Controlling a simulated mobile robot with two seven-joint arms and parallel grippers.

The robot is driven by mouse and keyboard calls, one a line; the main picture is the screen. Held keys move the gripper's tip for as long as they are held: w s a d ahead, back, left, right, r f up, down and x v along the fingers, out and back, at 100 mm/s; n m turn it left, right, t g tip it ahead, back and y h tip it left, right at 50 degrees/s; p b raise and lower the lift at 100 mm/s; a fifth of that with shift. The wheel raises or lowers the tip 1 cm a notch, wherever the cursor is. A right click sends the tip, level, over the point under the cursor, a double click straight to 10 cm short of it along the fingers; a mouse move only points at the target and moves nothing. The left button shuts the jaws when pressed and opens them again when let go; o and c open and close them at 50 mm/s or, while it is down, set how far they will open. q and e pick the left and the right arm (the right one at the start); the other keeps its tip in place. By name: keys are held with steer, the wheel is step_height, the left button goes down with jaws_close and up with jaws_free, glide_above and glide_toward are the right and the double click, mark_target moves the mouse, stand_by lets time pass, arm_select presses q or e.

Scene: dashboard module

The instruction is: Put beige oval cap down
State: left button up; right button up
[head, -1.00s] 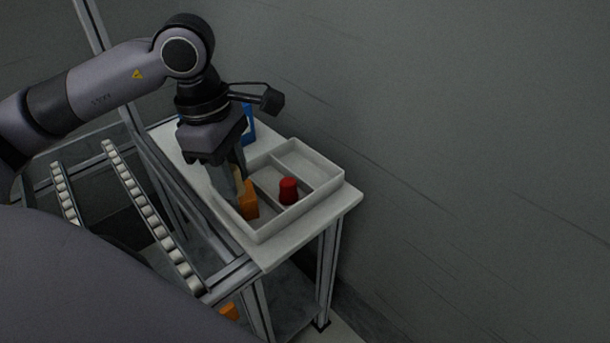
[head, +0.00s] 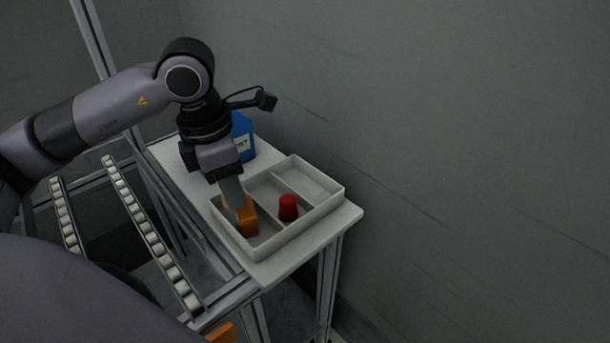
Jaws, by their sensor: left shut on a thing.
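My left gripper (head: 235,198) points down into the left compartment of the pale divided tray (head: 327,207). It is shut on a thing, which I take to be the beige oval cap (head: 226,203). Only a small beige patch shows beside the fingers; the rest is hidden. An orange part (head: 248,220) stands in the same compartment, right by the fingertips. I cannot tell whether the cap touches the tray floor. My right gripper is not in view.
A red part (head: 288,207) stands in the middle compartment. The far-right compartment looks empty. A blue container (head: 243,136) stands on the white table (head: 286,263) behind the gripper. Roller rails (head: 150,235) run at the left, and a grey wall rises behind.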

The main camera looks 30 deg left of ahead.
arm_select(q)
steer(key=p, duration=0.2)
glide_above(307, 190)
steer(key=f, duration=0.2)
steer(key=shift+s+a+f+b, duration=0.15)
steer(key=shift+s+f+b, duration=0.15)
steer(key=shift+s+f, duration=0.1)
step_height(307, 190, down, 4)
steer(key=shift+r, duration=0.25)
steer(key=shift+w+f, duration=0.25)
steer(key=shift+f, duration=0.15)
steer(key=shift+f, duration=0.15)
steer(key=o, duration=1)
